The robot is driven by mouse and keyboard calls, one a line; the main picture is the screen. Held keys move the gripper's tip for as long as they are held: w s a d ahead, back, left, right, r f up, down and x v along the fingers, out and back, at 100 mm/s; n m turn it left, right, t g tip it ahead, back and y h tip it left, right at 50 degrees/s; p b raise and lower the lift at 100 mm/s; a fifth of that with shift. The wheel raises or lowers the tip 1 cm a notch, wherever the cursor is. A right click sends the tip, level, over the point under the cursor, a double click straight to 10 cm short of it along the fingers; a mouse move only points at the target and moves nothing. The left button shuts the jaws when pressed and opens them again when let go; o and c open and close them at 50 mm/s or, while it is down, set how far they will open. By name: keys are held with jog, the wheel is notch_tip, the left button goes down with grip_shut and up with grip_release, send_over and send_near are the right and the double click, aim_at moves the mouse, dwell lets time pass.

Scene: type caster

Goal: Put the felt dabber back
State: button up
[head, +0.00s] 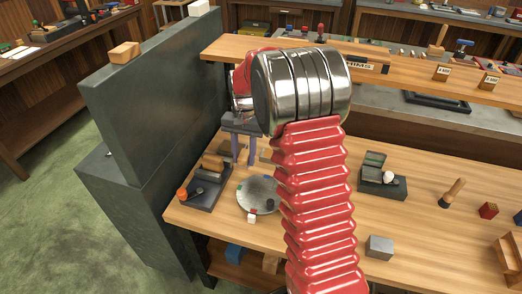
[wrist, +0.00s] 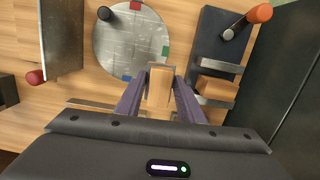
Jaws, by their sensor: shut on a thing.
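My gripper (wrist: 160,84) is shut on a tan wooden block with a grey edge, which looks like the felt dabber (wrist: 159,92). Its underside is hidden. In the head view my purple fingers (head: 241,150) point down over the back left of the bench, and the held block cannot be made out clearly there. In the wrist view the block is in front of the near edge of a round grey plate (wrist: 119,50). A dark tray (wrist: 214,22) with metal rails, another wooden block (wrist: 217,88) and an orange-tipped tool (wrist: 256,16) is to the right.
A small white cube (head: 252,218) is by the round plate. A dark box (head: 382,182), a wooden-handled tool with a dark foot (head: 452,193) and a grey block (head: 379,248) stand further right. A tall dark panel (head: 160,105) borders the left. A shelf (head: 405,82) runs behind.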

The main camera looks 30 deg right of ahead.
jog(key=s+a+n, duration=0.1)
jog(key=a+n, duration=0.7)
jog(key=a, duration=0.1)
jog(key=shift+s+r+h, duration=0.2)
jog(key=shift+s+h, duration=0.1)
jog(key=shift+h, duration=0.1)
jog(key=shift+a, duration=0.1)
